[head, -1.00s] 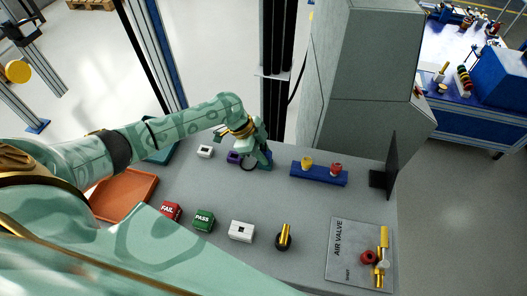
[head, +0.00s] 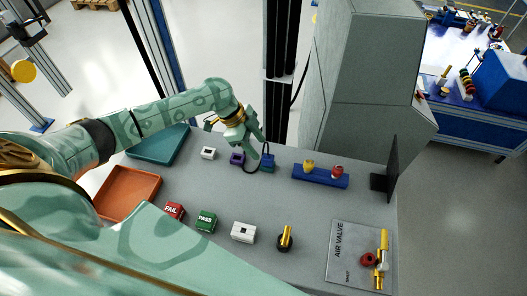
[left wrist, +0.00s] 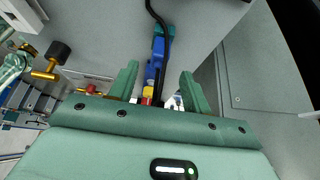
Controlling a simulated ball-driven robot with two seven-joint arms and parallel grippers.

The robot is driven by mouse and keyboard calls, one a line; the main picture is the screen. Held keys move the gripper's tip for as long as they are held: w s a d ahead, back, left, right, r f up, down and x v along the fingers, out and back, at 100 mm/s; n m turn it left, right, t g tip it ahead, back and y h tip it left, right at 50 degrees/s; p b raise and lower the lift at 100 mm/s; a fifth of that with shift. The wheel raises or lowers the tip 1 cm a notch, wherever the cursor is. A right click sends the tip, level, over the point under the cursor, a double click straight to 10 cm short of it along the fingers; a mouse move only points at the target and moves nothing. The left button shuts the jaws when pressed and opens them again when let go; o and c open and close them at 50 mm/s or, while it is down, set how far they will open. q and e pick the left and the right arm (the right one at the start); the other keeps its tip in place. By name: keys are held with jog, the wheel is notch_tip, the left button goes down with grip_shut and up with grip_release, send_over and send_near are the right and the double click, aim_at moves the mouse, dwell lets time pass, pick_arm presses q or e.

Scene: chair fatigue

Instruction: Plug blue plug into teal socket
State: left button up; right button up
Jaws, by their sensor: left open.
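The blue plug (head: 267,164) stands upright on the grey bench, with a black cable at its top. In the left wrist view the blue plug (left wrist: 157,49) shows between my fingers but beyond their tips. A teal piece (left wrist: 158,30), apparently the teal socket, adjoins its bench end. I cannot tell how deeply the plug sits in it. My left gripper (head: 255,141) is open and empty, just above and left of the plug; its two fingers also show in the left wrist view (left wrist: 160,85). My right gripper is not in view.
A purple socket (head: 237,158) and white socket (head: 208,153) stand left of the plug. A blue rail (head: 320,177) with yellow and red knobs is to its right. Trays, FAIL (head: 174,210) and PASS (head: 206,221) blocks and the valve board (head: 345,262) lie around. The mid-bench is clear.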

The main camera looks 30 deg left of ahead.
pick_arm(q)
jog(key=p+v, duration=0.1)
jog(key=v, duration=0.9)
jog(key=shift+p, duration=0.3)
